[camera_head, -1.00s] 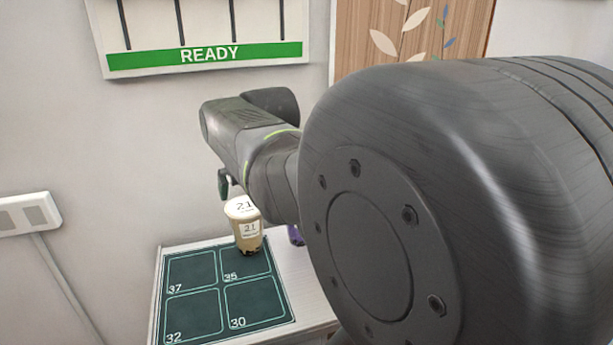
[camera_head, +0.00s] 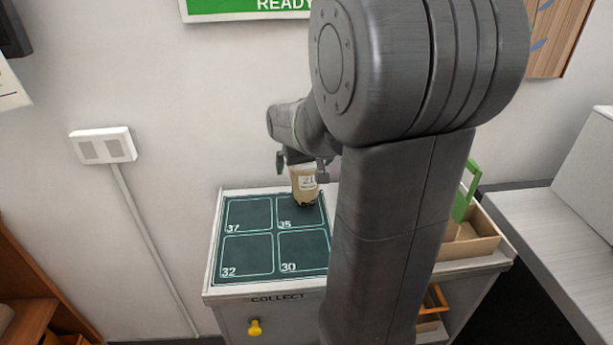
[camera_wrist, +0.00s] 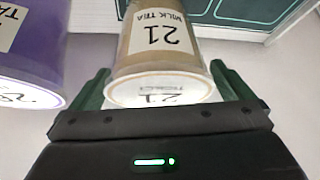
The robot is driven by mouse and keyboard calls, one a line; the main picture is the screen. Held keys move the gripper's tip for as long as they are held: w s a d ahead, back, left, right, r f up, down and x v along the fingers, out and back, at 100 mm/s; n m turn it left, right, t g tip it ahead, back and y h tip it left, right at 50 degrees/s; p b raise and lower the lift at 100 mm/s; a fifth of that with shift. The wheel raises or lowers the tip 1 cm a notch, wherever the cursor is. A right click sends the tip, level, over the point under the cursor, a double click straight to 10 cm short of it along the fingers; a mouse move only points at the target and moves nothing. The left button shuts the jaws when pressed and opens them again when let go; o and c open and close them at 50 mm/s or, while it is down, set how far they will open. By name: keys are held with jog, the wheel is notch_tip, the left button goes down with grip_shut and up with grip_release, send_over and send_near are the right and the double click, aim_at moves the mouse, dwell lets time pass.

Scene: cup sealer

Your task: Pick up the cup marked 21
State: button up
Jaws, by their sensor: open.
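The cup marked 21 (camera_head: 305,184) is a milk-tea coloured cup with a white label and dark bits at its bottom. It stands upright on the square marked 35 of the dark green mat (camera_head: 246,245). My gripper (camera_head: 300,170) is at the cup's upper part, with a finger on each side. In the wrist view the cup (camera_wrist: 160,50) lies between the two green fingers of my gripper (camera_wrist: 163,88), its lid marked 21 facing the palm. The fingers are open; whether either touches the cup cannot be told.
A purple cup (camera_wrist: 30,60) stands close beside the cup in the wrist view, near the finger on the left. A wooden box with a green handle (camera_head: 462,205) is at the right of the counter. Squares 37, 32 and 30 are empty.

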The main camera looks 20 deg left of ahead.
jog(key=shift+w+a+f, duration=0.1)
jog(key=shift+w+f, duration=0.05)
jog(key=shift+f, duration=0.15)
jog(key=shift+r, duration=0.1)
jog(key=c, duration=1.2)
